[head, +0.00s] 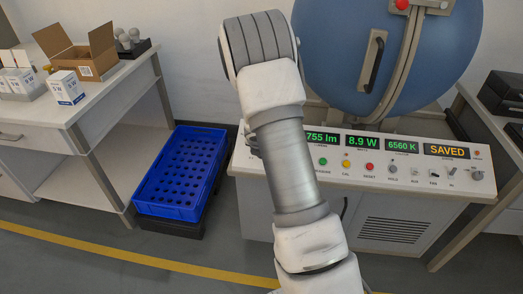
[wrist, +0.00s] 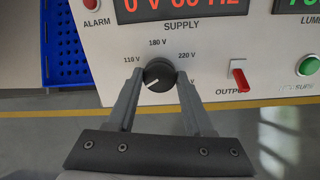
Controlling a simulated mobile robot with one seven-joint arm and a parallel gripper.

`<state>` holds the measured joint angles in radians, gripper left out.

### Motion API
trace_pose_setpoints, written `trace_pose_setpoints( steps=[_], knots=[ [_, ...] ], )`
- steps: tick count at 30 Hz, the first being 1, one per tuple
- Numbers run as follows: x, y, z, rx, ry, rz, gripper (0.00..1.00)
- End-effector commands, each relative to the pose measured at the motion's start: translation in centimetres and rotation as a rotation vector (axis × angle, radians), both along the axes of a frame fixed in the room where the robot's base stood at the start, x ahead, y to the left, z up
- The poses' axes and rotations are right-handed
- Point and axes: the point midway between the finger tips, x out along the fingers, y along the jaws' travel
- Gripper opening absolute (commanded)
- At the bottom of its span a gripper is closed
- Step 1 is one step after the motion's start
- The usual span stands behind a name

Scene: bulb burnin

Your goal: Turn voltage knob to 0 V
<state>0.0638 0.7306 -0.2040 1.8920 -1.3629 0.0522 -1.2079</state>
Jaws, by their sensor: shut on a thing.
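The voltage knob (wrist: 159,72) is a round black dial on the white panel, with labels 110 V, 180 V and 220 V around it. Its white pointer line slants toward the lower left, below the 110 V label. A label at the lower right is mostly hidden by a finger, and the lower left of the scale is hidden too. My gripper (wrist: 158,76) is shut on the knob, one grey finger on each side. In the head view my arm hides the knob and gripper. The supply display (wrist: 180,8) above shows orange digits, cut by the frame edge; "60 Hz" is readable.
A red output switch (wrist: 238,78) sits right of the knob. The panel (head: 405,178) carries several buttons, with displays reading 8.9 W, 6560 K and SAVED. A blue sphere (head: 340,60) stands behind it. A blue crate (head: 148,208) stands to the left.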

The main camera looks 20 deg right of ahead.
Motion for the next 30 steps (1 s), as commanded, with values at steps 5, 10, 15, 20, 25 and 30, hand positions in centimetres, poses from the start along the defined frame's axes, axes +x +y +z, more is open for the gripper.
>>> trace_pose_setpoints(
  steps=[5, 10, 15, 20, 25, 30],
  knots=[
    [0.03, -0.02, 0.06, -0.011, 0.006, 0.025, 0.0],
    [0.03, -0.02, 0.05, -0.014, 0.008, 0.032, 0.0],
    [0.04, -0.03, 0.04, -0.014, 0.008, 0.032, 0.0],
    [0.03, -0.02, 0.04, -0.014, 0.008, 0.031, 0.66],
    [0.02, -0.01, 0.02, -0.013, 0.008, 0.031, 0.81],
    [0.0, -0.01, 0.03, -0.013, 0.008, 0.029, 0.81]
  ],
)
